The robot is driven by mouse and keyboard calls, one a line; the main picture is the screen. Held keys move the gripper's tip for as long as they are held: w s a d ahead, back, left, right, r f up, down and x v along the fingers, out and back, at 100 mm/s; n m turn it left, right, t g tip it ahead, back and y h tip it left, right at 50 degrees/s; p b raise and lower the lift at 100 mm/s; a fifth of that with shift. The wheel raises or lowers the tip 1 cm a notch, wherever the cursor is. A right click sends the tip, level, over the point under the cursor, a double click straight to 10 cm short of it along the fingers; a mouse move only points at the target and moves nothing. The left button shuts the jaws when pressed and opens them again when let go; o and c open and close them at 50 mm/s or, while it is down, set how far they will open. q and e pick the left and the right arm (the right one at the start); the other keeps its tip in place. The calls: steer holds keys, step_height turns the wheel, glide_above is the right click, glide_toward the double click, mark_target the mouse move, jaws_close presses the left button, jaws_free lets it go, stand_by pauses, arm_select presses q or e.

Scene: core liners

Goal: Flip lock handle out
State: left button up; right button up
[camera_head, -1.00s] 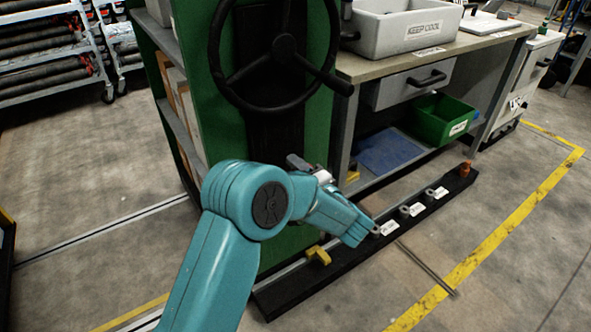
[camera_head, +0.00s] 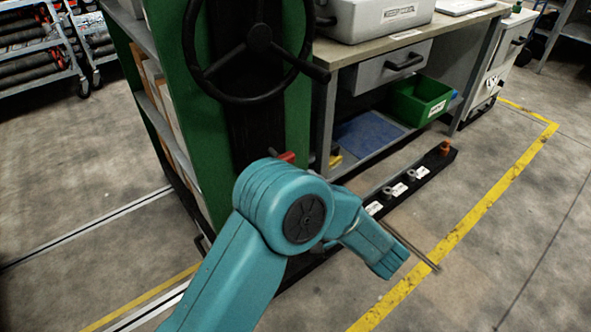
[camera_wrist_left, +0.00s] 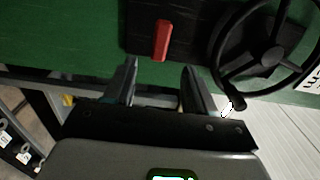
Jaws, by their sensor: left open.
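The lock handle appears to be the short red bar (camera_wrist_left: 163,40) on a dark plate on the green column in the left wrist view. It lies roughly upright in that picture. In the head view only a small red part (camera_head: 287,157) shows above my arm, below the handwheel. My left gripper (camera_wrist_left: 159,66) is open and empty, its two fingers pointing at the column. The red bar lies ahead, between the finger lines, with no visible contact. In the head view my teal left arm hides this gripper. My right gripper is not in view.
A black handwheel (camera_head: 258,40) with a projecting knob sits above the red handle. A workbench (camera_head: 440,32) with a green bin (camera_head: 420,100) stands to the right. A black floor rail (camera_head: 435,161) runs below. The floor past the yellow line is clear.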

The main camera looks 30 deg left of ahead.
arm_select(q)
steer(key=shift+v, duration=1.55)
